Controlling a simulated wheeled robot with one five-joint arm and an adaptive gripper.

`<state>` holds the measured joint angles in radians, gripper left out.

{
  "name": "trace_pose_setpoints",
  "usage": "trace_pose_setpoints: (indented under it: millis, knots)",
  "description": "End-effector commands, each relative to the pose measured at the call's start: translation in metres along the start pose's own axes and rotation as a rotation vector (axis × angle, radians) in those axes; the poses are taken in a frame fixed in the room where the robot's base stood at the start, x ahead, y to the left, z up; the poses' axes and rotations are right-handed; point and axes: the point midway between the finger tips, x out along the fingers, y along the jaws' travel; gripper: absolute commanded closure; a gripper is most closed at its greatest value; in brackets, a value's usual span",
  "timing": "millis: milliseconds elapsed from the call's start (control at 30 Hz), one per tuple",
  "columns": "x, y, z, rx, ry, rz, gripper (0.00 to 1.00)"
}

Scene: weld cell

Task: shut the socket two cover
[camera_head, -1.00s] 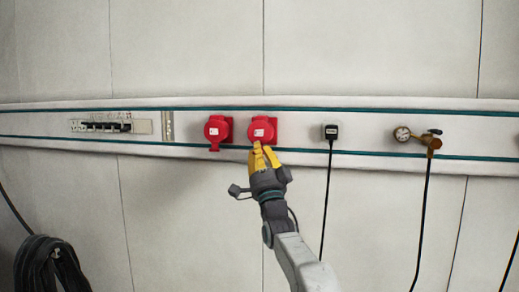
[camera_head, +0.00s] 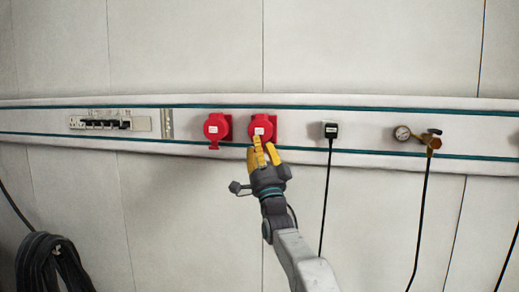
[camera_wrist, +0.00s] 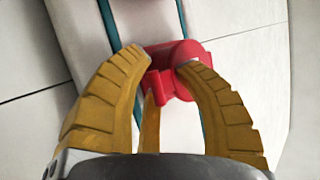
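Two red sockets with round covers sit side by side on the wall rail. The right one, which I take for socket two (camera_head: 262,127), has its round front and a pale label facing me. My gripper (camera_head: 265,143) is just below and in front of it, with yellow fingers overlapping its lower edge. In the wrist view the red socket and cover (camera_wrist: 176,62) lie between and beyond the fingertips of my gripper (camera_wrist: 160,62). The fingers are spread, with nothing held between them. The right fingertip overlaps the red part; I cannot tell if it touches.
The left red socket (camera_head: 214,128) is close beside, with a tab at its bottom. A switch strip (camera_head: 105,123) is further left. A black plug with a cable (camera_head: 331,131) and a gauge with a brass valve (camera_head: 403,133) are to the right. A coiled hose (camera_head: 48,262) hangs lower left.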

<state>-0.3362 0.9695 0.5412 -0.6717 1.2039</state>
Motion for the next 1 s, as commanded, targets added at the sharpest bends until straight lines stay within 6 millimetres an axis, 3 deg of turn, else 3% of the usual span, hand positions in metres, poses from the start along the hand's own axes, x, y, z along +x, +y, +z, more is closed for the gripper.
trace_pose_setpoints:
  millis: [133,633,1000]
  knots:
    - [0.000,0.001,0.000,-0.002,0.000,0.001,0.55]
    - [-0.004,0.003,0.001,-0.005,-0.001,0.004,0.55]
    - [-0.023,0.003,0.001,-0.004,-0.001,0.005,0.55]
